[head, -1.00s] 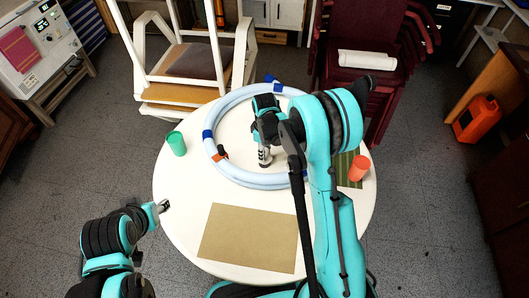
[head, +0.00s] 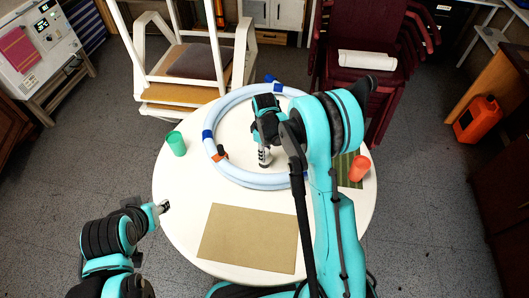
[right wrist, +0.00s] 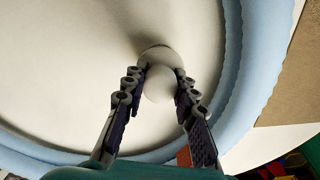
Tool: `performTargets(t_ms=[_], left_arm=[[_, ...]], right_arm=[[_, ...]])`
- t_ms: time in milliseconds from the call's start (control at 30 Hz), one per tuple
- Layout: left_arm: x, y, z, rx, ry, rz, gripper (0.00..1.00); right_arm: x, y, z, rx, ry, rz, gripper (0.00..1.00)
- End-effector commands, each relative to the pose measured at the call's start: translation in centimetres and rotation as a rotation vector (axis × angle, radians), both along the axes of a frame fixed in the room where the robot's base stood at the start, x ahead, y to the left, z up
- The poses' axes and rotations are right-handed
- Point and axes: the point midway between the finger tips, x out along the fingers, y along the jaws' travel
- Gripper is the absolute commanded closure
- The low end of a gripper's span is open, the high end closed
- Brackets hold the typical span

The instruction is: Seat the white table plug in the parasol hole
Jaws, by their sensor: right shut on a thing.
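The round white table (head: 178,222) stands in front of me. My right gripper (head: 264,160) points down near its middle, inside the ring of pale blue hose. In the right wrist view my right gripper (right wrist: 160,88) is shut on the white table plug (right wrist: 159,84), whose round knob sits between the fingertips. A wider pale disc shows just beyond the knob, close to the tabletop. The parasol hole is hidden, so I cannot tell whether the plug is in it. My left gripper (head: 163,207) hangs by the table's left edge, too small to judge.
The coiled hose (head: 226,168) surrounds the right gripper. A green cup (head: 176,144) stands at the left edge and an orange cup (head: 359,168) at the right. A brown mat (head: 248,238) lies at the front. White chairs (head: 190,65) and stacked dark red chairs (head: 358,40) stand behind.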

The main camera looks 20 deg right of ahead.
Motion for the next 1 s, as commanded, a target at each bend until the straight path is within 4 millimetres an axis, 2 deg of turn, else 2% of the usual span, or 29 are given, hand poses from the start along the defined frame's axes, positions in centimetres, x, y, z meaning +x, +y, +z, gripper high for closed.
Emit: performTargets(t_ms=[1000], left_arm=[[0.0, 0.0, -2.2, 0.000, 0.000, 0.000, 0.59]], right_arm=[[0.0, 0.0, -2.6, 0.000, 0.000, 0.000, 1.00]])
